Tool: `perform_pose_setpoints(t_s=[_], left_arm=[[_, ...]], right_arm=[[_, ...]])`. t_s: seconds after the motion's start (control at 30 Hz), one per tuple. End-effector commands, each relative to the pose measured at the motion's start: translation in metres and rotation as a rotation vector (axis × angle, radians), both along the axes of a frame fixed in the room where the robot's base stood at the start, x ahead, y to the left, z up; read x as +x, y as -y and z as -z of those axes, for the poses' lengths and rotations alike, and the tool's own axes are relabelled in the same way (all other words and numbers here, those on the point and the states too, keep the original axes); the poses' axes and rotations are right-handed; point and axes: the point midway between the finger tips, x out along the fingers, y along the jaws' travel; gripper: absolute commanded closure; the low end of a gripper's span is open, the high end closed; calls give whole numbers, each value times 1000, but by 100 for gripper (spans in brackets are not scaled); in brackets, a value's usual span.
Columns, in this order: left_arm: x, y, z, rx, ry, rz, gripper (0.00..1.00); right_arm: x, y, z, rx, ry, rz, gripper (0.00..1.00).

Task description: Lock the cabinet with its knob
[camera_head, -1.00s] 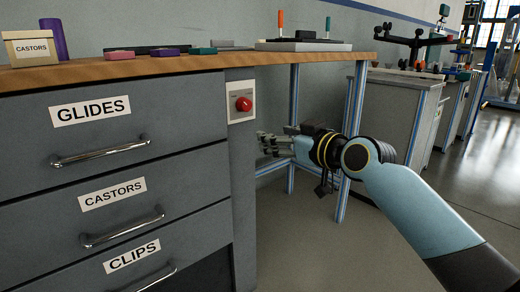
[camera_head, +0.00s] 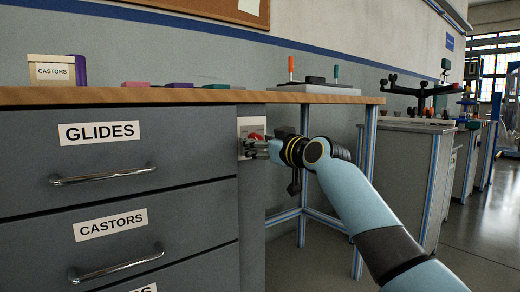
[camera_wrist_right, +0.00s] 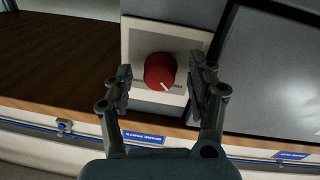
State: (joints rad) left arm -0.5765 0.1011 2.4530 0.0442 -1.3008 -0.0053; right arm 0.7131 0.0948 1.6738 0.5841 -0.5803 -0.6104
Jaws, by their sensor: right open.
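The grey cabinet (camera_head: 150,190) stands at the left in the head view, with drawers labelled GLIDES and CASTORS. All the drawers in view look closed. Its red knob (camera_head: 256,136) sits on a pale plate (camera_head: 246,126) on the cabinet's right-hand panel, partly hidden by my right gripper (camera_head: 247,147). In the right wrist view the red knob (camera_wrist_right: 160,71) has a white pointer mark toward its lower right. My right gripper (camera_wrist_right: 162,84) is open, with one finger on each side of the knob and visible gaps to it. My left gripper is not in view.
The wooden worktop (camera_head: 190,96) juts out above the knob panel. It bears a CASTORS box (camera_head: 52,69), small coloured blocks and a grey tray with upright tools. Blue-edged table legs (camera_head: 367,180) stand right of the cabinet, near my right arm.

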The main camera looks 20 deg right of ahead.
Motion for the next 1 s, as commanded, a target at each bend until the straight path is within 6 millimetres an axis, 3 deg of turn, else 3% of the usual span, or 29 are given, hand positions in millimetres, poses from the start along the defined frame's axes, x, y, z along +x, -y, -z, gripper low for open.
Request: perform_pose_setpoints(t_s=[0.27,0.7,1.0], left_arm=[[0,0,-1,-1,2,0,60],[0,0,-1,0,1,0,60],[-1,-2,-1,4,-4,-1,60]], right_arm=[[2,-1,-1,0,0,0,43],[1,-1,0,0,0,0,98],[1,-1,-3,40,-14,0,98]])
